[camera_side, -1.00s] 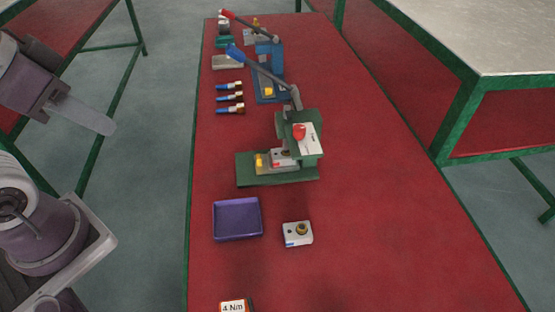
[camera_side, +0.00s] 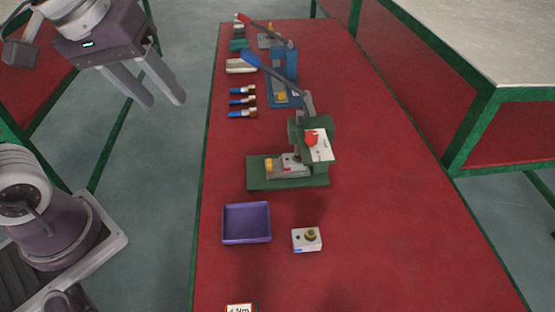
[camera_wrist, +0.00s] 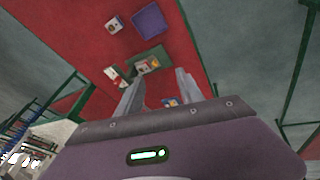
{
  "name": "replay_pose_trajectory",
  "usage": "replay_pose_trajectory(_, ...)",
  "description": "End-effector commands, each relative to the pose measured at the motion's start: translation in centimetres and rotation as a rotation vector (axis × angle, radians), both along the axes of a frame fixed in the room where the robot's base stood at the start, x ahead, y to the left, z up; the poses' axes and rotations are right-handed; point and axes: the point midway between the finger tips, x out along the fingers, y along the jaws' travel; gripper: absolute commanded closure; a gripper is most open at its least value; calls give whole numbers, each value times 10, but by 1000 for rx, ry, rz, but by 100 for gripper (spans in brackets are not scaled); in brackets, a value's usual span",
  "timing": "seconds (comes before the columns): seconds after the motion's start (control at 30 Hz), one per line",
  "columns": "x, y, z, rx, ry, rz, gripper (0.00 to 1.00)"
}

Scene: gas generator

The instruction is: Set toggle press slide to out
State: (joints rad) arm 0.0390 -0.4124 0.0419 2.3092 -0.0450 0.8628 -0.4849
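A green press (camera_side: 262,181) stands mid-table with a blue-handled lever (camera_side: 275,73) raised up and back to the left. A grey slide with a yellow knob (camera_side: 269,166) sits on its base. Behind it is a blue press (camera_side: 283,68) with a red-handled lever and a yellow knob (camera_side: 281,96) low at its front. I cannot tell which is the toggle press, or either slide's exact setting. My gripper (camera_side: 163,100) is open and empty, left of the table and well apart from both presses. Its spread fingers also show in the wrist view (camera_wrist: 160,86), with the green press (camera_wrist: 152,56) beyond.
On the red table (camera_side: 390,230), a purple tray (camera_side: 246,239) and a white block with a brass fitting (camera_side: 306,244) stand in front of the green press. Several blue-and-brass parts (camera_side: 242,101) lie left of the presses. The table's right side is clear.

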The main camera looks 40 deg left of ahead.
Motion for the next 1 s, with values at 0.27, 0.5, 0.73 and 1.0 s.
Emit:
replay_pose_trajectory(0.27,165,-14,-102,-292,282,1086,56)
replay_pose_trajectory(0.5,222,-19,-220,-316,318,1734,56)
replay_pose_trajectory(0.73,225,-19,-260,-314,316,1825,56)
replay_pose_trajectory(1.0,225,-19,-303,-315,315,1822,56)
